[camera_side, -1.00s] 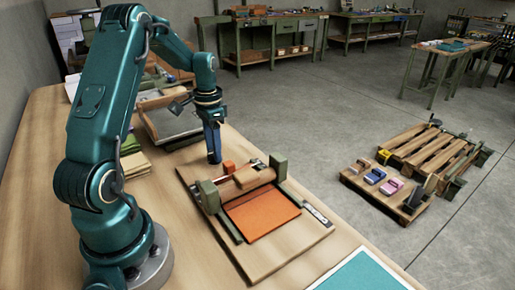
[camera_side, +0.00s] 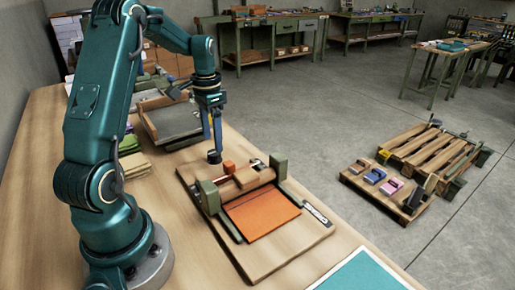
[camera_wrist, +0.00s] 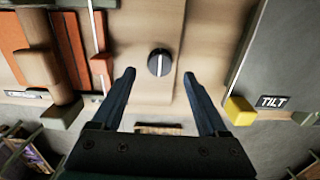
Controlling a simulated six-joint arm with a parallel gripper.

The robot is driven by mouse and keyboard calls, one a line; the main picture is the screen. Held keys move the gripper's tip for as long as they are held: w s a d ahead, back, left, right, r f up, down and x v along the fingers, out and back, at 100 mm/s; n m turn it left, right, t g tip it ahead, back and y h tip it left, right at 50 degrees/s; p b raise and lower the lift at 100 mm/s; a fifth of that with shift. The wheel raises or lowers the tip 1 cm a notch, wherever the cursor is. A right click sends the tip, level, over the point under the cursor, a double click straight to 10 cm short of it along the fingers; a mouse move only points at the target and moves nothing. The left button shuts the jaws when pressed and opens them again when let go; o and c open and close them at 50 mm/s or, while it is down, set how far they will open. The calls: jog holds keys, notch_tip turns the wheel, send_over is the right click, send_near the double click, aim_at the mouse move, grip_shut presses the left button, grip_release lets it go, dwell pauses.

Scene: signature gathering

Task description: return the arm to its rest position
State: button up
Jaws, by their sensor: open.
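My gripper (camera_side: 213,143) hangs over the board beside the roller fixture, pointing down. Its two blue fingers are spread apart and empty. In the wrist view my gripper (camera_wrist: 158,75) shows both fingertips with a gap between them. A round dark knob (camera_wrist: 160,62) with a pale line across it shows beyond that gap. In the side view the dark knob (camera_side: 214,157) sits just below the fingertips. My arm is still bent forward over the bench.
The roller fixture (camera_side: 247,178) with an orange sheet (camera_side: 262,213) stands on a wooden board. Behind is a grey tray (camera_side: 172,121). A pallet (camera_side: 425,152) stands on the floor.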

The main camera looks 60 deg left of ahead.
jog(key=shift+r, duration=0.85)
jog(key=shift+w+d, duration=0.1)
jog(key=d+r+m+t+y, duration=0.1)
jog(key=d+r+m+t, duration=0.2)
jog(key=d+r, duration=0.85)
jog(key=s+d+f+n+t+h, duration=0.1)
jog(key=s+d+f+n+t, duration=0.1)
jog(key=s+d, duration=0.8)
jog(key=shift+s+d+f+n+t, duration=0.25)
jog(key=shift+d+f+n, duration=0.3)
jog(key=shift+f, duration=0.45)
